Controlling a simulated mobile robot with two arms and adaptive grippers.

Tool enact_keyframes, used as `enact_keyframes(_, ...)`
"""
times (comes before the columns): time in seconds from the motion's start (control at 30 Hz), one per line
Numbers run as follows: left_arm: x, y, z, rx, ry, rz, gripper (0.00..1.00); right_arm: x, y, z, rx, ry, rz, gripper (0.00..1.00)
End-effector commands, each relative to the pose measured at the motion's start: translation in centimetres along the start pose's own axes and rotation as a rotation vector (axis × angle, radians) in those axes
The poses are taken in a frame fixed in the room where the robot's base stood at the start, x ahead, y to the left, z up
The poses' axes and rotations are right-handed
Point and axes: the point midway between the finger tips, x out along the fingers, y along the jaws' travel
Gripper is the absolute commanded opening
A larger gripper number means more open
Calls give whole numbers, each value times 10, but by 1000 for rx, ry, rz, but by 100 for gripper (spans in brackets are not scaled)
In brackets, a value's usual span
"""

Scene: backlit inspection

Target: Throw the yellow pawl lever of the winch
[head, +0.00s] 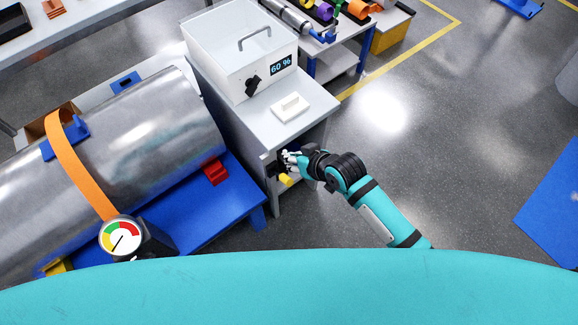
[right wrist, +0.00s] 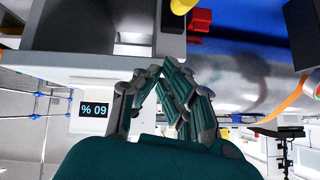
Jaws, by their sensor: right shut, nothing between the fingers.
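The yellow pawl lever (head: 286,180) shows in the head view as a short yellow piece low on the front of the grey cabinet. It sticks out beside a dark part (head: 271,168), which looks like the winch and is mostly hidden. My right gripper (head: 288,158) is just above the lever, close to the cabinet front. I cannot tell whether it touches the lever. In the right wrist view its fingers (right wrist: 162,74) are closed together with nothing between them. A yellow rounded end (right wrist: 182,5) at that view's top edge looks like the lever. My left gripper is not in view.
The grey cabinet (head: 238,140) carries a white box (head: 235,50) with a dark knob and a "60 %" display. A blue stand (head: 190,220) with a large metal cylinder (head: 130,130) is left of it. Open floor (head: 430,150) lies to the right.

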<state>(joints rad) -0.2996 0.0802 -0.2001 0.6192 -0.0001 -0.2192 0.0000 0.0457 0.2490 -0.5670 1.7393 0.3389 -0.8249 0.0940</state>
Motion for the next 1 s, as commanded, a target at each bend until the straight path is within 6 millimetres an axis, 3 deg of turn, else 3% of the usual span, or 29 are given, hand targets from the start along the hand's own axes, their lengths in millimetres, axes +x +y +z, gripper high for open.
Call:
enact_keyframes(0.17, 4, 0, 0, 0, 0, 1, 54, 36, 0, 3, 1, -3, 0, 0)
enact_keyframes(0.4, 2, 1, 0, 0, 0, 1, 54, 40, 0, 34, 0, -1, 0, 0)
enact_keyframes(1.0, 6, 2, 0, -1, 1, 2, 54, 40, 6, 43, -3, 12, 0, 0)
